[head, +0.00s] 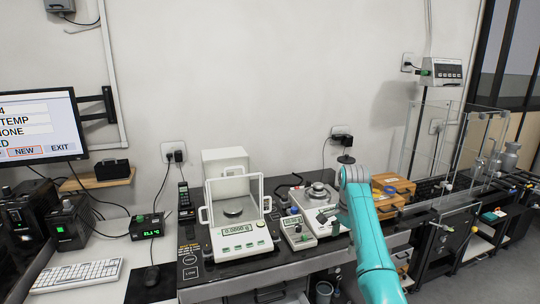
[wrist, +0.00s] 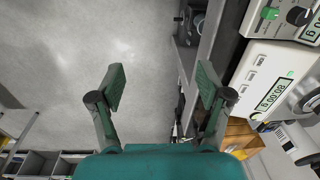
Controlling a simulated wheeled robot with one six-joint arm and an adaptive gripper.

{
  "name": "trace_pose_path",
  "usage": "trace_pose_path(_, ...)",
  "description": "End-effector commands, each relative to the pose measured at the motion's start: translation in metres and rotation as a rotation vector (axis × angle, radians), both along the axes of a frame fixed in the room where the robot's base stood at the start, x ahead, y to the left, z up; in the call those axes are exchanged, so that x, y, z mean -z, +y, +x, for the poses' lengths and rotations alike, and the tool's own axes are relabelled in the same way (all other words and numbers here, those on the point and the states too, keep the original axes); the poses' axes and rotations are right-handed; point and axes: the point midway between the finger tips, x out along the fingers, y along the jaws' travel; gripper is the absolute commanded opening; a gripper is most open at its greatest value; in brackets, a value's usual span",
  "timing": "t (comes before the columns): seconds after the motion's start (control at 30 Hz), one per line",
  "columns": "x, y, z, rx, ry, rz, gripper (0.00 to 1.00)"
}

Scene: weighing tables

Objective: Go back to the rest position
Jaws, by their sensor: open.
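My teal arm (head: 366,235) reaches up from the lower right in the head view, in front of the dark weighing table (head: 292,258). My gripper (wrist: 160,88) shows in the wrist view with its two green fingers wide apart and nothing between them. Below the fingers in that view lies bare grey floor, with the table edge (wrist: 203,45) at their right. In the head view the fingers cannot be made out clearly near the arm's upper end.
A white analytical balance (head: 238,215) reading 0.0000 g stands on the table. A smaller balance (head: 298,232) and a round-pan device (head: 318,195) stand beside my arm. Wooden boxes (head: 394,184) are behind it. A keyboard (head: 78,275) and monitor (head: 38,125) are at the left.

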Motion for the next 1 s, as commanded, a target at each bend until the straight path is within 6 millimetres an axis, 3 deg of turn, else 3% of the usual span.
trace_pose_path(0.17, 0.05, 0.002, -0.006, -0.042, -0.038, -0.006, 0.77)
trace_pose_path(0.47, 0.171, 0.009, -0.037, -0.159, -0.159, -0.032, 0.77)
trace_pose_path(0.7, 0.257, 0.015, -0.083, -0.26, -0.263, -0.064, 0.77)
trace_pose_path(1.0, 0.335, 0.022, -0.16, -0.383, -0.393, -0.119, 0.77)
